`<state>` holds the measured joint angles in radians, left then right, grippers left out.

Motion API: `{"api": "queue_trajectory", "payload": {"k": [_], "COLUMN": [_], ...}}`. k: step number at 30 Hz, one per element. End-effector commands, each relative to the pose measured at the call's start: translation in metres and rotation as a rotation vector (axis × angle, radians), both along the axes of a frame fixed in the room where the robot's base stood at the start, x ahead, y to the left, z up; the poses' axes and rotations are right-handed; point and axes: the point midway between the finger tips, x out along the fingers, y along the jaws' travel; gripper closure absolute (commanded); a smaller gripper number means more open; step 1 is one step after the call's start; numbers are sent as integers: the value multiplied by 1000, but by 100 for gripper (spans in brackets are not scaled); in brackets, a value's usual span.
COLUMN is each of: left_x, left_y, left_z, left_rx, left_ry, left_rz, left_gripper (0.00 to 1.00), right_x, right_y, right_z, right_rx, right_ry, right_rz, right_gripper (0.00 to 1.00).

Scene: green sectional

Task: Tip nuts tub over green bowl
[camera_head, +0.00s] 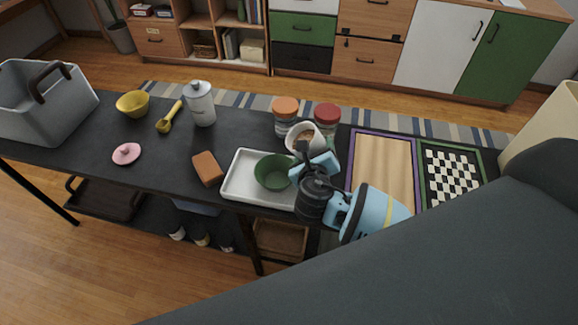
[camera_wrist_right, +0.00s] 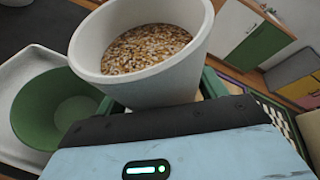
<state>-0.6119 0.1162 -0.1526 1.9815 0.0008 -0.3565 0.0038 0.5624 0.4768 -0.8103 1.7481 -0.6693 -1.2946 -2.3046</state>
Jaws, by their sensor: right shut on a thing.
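The nuts tub is a white round tub (camera_wrist_right: 185,75) filled with small tan nuts, seen in the right wrist view; it also shows in the head view (camera_head: 294,139). My right gripper (camera_head: 310,156) is shut on the tub. The tub looks slightly tilted, and the nuts are inside it. The green bowl (camera_head: 268,172) stands on a white tray (camera_head: 233,187), just left of and in front of my right gripper. In the right wrist view the bowl (camera_wrist_right: 40,108) is at the left, and its visible inside looks empty. My left gripper is out of view.
Two jars, orange-lidded (camera_head: 286,112) and red-lidded (camera_head: 327,117), stand behind the tub. A brown block (camera_head: 207,168) lies left of the tray. A wooden board (camera_head: 383,172) and a checkerboard (camera_head: 452,172) lie to the right. A white canister (camera_head: 201,105) stands farther left.

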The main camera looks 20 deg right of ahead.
Motion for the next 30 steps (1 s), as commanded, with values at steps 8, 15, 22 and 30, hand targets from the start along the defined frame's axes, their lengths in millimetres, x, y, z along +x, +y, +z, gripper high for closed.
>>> {"api": "queue_trajectory", "payload": {"k": [8,15,22,30], "left_x": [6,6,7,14], "left_y": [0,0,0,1], "left_z": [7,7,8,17], "left_rx": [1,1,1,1], "left_ry": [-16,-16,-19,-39], "left_rz": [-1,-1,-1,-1], "left_gripper": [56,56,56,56], "right_x": [0,0,0,0], "right_y": [-2,-2,-2,-4], "right_z": [-6,-9,-9,-9], "right_rx": [-62,-71,-77,-126], "right_ry": [12,16,16,27], "right_rz": [0,0,1,0], "right_gripper": [62,62,62,62]}}
